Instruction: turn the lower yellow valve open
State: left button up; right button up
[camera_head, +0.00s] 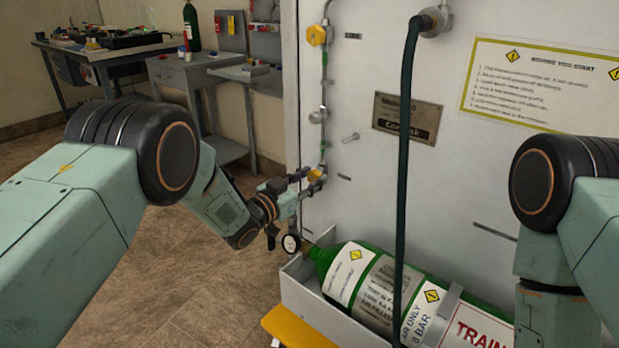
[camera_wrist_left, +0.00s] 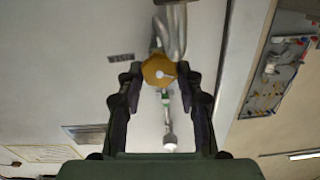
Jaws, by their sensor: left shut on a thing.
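The lower yellow valve (camera_head: 316,174) sits on the thin pipe of the white panel, low on its left side. My left gripper (camera_head: 306,181) reaches it from the left and is shut on it. In the left wrist view the valve's yellow knob (camera_wrist_left: 158,70), with a pale pointer mark, lies between the two fingers (camera_wrist_left: 160,77). The upper yellow valve (camera_head: 317,35) is higher on the same pipe and free. My right arm shows at the right edge, but its gripper is out of view.
A dark hose (camera_head: 404,150) hangs in front of the panel. A workbench (camera_head: 115,52) stands at the back left. Open floor lies at left.

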pick_arm(q)
jog(key=n+p, duration=0.1)
jog(key=n, duration=0.2)
jog(key=shift+p, duration=0.3)
jog(key=shift+n+p, duration=0.45)
jog(key=shift+n, duration=0.95)
jog(key=shift+f, duration=0.1)
jog(key=o, duration=1.2)
jog(key=shift+c, duration=0.2)
jog(key=shift+a, duration=0.15)
jog(key=v, duration=1.1)
jog(key=shift+s+a, duration=0.2)
jog(key=shift+s, duration=0.15)
